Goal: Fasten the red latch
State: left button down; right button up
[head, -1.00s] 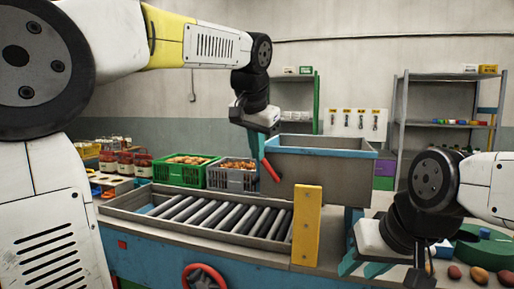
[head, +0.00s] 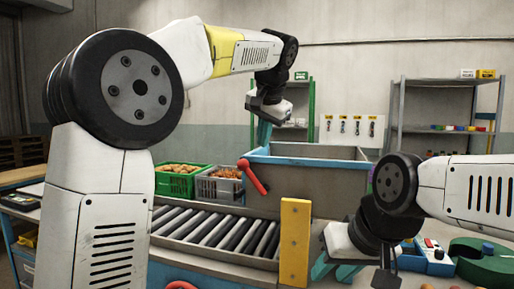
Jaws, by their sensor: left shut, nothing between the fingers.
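The red latch (head: 254,178) is a red lever on the left end of the grey hopper with a blue rim (head: 312,161). It slants from upper left down to lower right. My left gripper (head: 264,142) points down just above the latch, near the hopper's left corner. Its teal fingers look closed together, with nothing held, and a gap shows between them and the lever. My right gripper (head: 334,271) is low at the right, beyond the yellow post. Its teal fingers are apart and empty. Any catch for the latch cannot be made out.
A roller conveyor (head: 217,230) runs left of the yellow post (head: 295,243). Green (head: 180,181) and grey (head: 219,187) crates of produce stand behind it. A green round object (head: 487,262) and a blue bin (head: 437,263) lie at right. Shelves stand at the back.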

aim_at(243, 166)
pick_arm(q)
jog(key=w+a+f, duration=0.3)
jog(key=w+f, duration=0.4)
jog(key=f, duration=0.1)
jog(key=shift+w+a, duration=0.35)
jog(key=shift+w+a+f+n+g+h, duration=0.15)
jog(key=shift+w+a+f+n+h, duration=0.05)
jog(key=shift+a+h, duration=0.4)
jog(key=shift+w+a+f+n+g+h, duration=0.2)
jog(key=shift+a+h, duration=0.2)
jog(key=shift+a, duration=0.25)
jog(key=w+a+f+n+g+h, duration=0.1)
jog(key=a+f+n+h, duration=0.1)
jog(key=a+f+h, duration=0.2)
jog(key=shift+w+a+f+g+h, duration=0.25)
jog(key=shift+a+f+g+h, duration=0.1)
jog(key=shift+f+h, duration=0.7)
